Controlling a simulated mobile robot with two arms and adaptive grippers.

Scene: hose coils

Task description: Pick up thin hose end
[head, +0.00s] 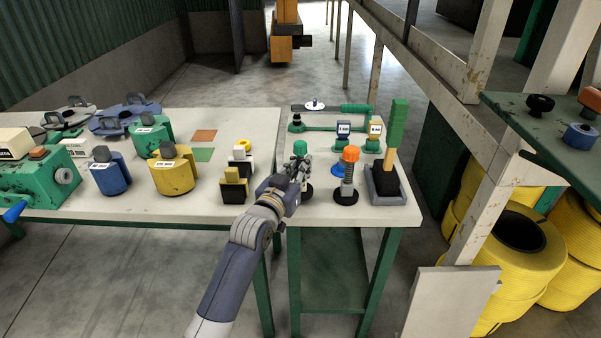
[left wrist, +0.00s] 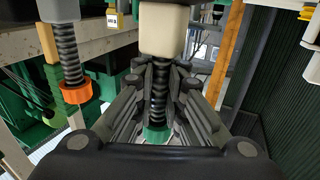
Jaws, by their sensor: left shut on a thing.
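A black ribbed hose end with a green cap (head: 300,147) stands upright near the front edge of the white table. My left gripper (head: 299,172) is around it in the head view. In the left wrist view the fingers close from both sides on the black ribbed hose (left wrist: 160,85), with its green cap (left wrist: 156,134) at the picture's bottom. A second ribbed hose end with an orange cap (head: 350,154) stands just right of the gripper, apart from it; it also shows in the left wrist view (left wrist: 75,92). My right gripper is not in view.
A green-handled brush (head: 398,125) stands in a grey holder to the right. Green clamp frame (head: 330,120) lies behind. Yellow hose coils (head: 515,250) stack on the right.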

